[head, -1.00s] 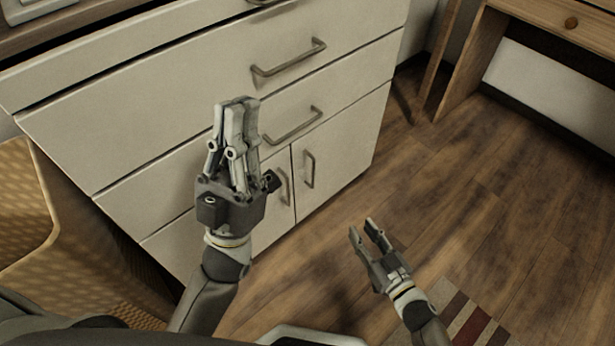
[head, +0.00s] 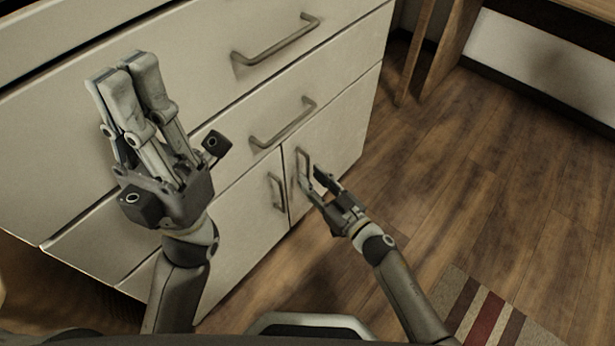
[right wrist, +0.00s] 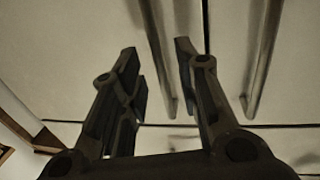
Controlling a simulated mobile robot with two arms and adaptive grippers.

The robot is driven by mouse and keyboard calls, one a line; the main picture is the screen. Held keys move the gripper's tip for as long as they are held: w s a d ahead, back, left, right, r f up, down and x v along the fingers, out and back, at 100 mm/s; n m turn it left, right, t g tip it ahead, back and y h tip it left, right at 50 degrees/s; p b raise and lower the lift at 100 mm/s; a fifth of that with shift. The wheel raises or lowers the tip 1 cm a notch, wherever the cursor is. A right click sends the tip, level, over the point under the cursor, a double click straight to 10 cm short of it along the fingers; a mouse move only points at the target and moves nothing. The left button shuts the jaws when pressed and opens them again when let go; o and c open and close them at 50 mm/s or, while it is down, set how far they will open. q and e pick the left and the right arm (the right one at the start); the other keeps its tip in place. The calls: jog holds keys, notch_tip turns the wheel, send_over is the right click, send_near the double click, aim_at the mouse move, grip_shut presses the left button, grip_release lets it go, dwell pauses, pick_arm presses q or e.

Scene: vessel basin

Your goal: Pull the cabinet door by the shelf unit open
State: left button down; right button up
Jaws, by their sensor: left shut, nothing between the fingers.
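The white cabinet has two low doors side by side under its drawers, both closed. The right door (head: 338,150) has a vertical bar handle (head: 301,158), and the left door (head: 238,232) has a matching handle (head: 276,192). My right gripper (head: 310,174) is open at the right door's handle and hides its lower part. In the right wrist view, one bar handle (right wrist: 158,60) shows between the open fingers (right wrist: 158,52), and the other handle (right wrist: 265,60) lies outside them. I cannot tell contact. My left gripper (head: 123,72) is shut and empty, raised before the drawers.
Drawers with bar handles (head: 283,125) sit above the doors. Wooden furniture (head: 460,50) stands at the upper right. The wood floor (head: 480,170) right of the cabinet is clear, with a striped rug (head: 487,318) at the bottom right.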

jog(key=shift+x, duration=1.25)
grip_shut()
